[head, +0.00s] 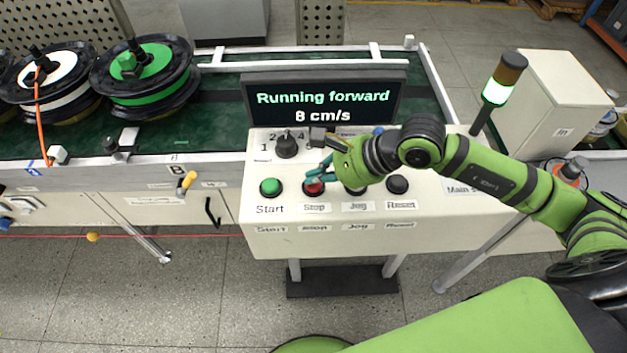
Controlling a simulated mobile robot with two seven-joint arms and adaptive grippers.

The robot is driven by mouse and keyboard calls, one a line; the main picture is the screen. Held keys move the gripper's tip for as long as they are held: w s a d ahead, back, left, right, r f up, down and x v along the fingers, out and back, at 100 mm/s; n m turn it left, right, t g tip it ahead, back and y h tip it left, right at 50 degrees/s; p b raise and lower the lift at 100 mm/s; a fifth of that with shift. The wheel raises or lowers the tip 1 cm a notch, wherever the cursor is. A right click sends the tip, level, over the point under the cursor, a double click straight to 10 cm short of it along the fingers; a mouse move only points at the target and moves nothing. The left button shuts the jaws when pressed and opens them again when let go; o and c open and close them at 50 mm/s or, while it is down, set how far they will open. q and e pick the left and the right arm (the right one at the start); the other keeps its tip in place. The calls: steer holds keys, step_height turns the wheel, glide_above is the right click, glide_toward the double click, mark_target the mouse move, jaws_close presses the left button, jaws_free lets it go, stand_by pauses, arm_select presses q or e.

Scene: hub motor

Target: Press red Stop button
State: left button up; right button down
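The red Stop button (313,187) sits on the white control panel (275,220), between the green Start button (270,187) and the Jog button, with a "Stop" label below it. My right gripper (317,153) is just above and behind the Stop button. Its fingers look spread, with one grey tip near the dial and a teal finger close over the red button, covering its upper edge. I cannot tell whether it touches the button. Nothing shows between the fingers. The display (323,105) reads "Running forward 8 cm/s". My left gripper is not in view.
A black rotary dial (287,146) stands left of my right gripper. The black Reset button (397,184) lies to the right, and my forearm partly covers the Jog button. A signal tower (497,90) glows green. Spools (145,75) stand on the conveyor at the left.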

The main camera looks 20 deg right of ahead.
mark_target(317, 185)
steer(key=shift+f+b, duration=0.35)
steer(key=shift+b, duration=0.05)
steer(key=shift+r, duration=0.1)
stand_by(0.5)
steer(key=shift+r+p, duration=0.35)
steer(key=shift+r, duration=0.55)
steer(key=shift+r+p, duration=1.2)
steer(key=shift+r, duration=1.35)
steer(key=shift+f, duration=0.1)
